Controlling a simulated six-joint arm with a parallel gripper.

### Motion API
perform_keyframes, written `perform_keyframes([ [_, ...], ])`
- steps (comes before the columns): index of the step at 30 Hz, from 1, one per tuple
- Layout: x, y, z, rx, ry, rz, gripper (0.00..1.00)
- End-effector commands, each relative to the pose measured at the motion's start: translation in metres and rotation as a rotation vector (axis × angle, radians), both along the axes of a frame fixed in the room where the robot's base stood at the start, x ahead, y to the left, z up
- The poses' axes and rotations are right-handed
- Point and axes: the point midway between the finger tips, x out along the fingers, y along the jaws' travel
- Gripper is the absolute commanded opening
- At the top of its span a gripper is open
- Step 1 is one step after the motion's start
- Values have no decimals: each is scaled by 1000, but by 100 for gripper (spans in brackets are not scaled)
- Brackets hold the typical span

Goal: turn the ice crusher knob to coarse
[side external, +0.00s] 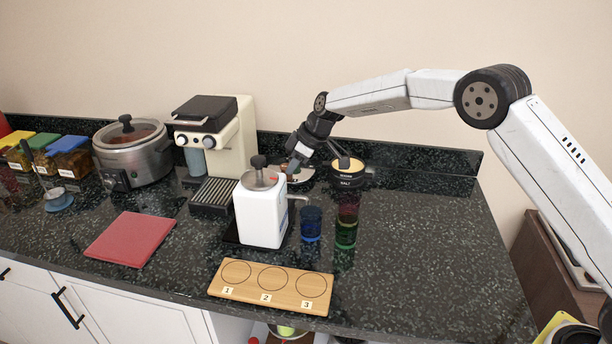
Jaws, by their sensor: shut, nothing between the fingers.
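The ice crusher (261,215) looks to be the white upright box with a round metal lid, standing in the middle of the counter. A dark knob (258,162) sticks up from its lid, and a metal arm juts from its right side. No coarse marking can be read in this view. My gripper (293,168) is shut and empty, pointing down just to the right of and apparently behind the crusher's top. I cannot tell whether it touches the crusher.
Blue (311,224) and dark red-green (347,222) glasses stand right of the crusher. A black SALT container (347,182) is behind them. A coffee machine (238,140) stands behind left. A numbered wooden board (270,299) lies in front. The right counter is clear.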

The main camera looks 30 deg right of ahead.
Motion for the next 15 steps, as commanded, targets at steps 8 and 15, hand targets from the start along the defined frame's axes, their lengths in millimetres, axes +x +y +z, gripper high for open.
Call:
perform_keyframes([
  [8, 12, -11, 7, 0, 0, -2, 0],
  [15, 12, -12, 6, 0, 1, -1, 0],
])
